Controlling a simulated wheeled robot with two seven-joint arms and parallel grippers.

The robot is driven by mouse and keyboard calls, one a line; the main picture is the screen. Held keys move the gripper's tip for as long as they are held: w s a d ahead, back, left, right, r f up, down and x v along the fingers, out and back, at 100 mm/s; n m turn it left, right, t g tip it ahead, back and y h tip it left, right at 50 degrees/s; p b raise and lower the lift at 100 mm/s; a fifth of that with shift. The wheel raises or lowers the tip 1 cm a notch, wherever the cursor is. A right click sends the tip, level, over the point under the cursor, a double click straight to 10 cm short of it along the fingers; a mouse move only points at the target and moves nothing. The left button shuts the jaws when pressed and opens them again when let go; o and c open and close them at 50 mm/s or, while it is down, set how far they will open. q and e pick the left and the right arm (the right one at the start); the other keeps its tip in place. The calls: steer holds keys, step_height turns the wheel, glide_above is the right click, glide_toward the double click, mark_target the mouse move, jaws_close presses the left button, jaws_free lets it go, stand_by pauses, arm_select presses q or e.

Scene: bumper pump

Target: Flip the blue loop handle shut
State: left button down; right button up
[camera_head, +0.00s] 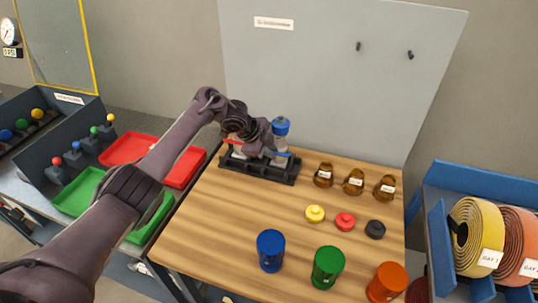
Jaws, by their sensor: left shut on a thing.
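A clear bottle with a blue cap (281,127) stands upright in a black rack (258,170) at the back left of the wooden table. A thin blue piece, which looks like the blue loop handle (288,155), shows low at the front of this bottle. My left gripper (272,150) reaches in from the left over the rack and is shut at this blue piece, just left of the bottle. The gripper and wrist hide part of the loop, so its exact angle is unclear. Another unit with a red part (233,142) sits at the rack's left end, partly hidden. My right gripper is not in view.
Brown jars (354,181) stand right of the rack. Yellow, red and black lids (345,222) lie in front of them. Blue, green and orange cups (328,267) line the near edge. Red and green trays (185,168) lie left. The table middle is clear.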

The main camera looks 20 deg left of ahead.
arm_select(q)
steer(key=shift+w+r+g, duration=0.15)
steer(key=shift+g, duration=0.45)
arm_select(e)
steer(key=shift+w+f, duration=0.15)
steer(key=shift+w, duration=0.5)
arm_select(q)
steer(key=shift+w, duration=0.1)
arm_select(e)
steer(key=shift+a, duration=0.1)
arm_select(q)
steer(key=shift+r, duration=0.1)
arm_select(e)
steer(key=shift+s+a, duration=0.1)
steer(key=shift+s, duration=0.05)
arm_select(q)
steer(key=c, duration=1.5)
jaws_free()
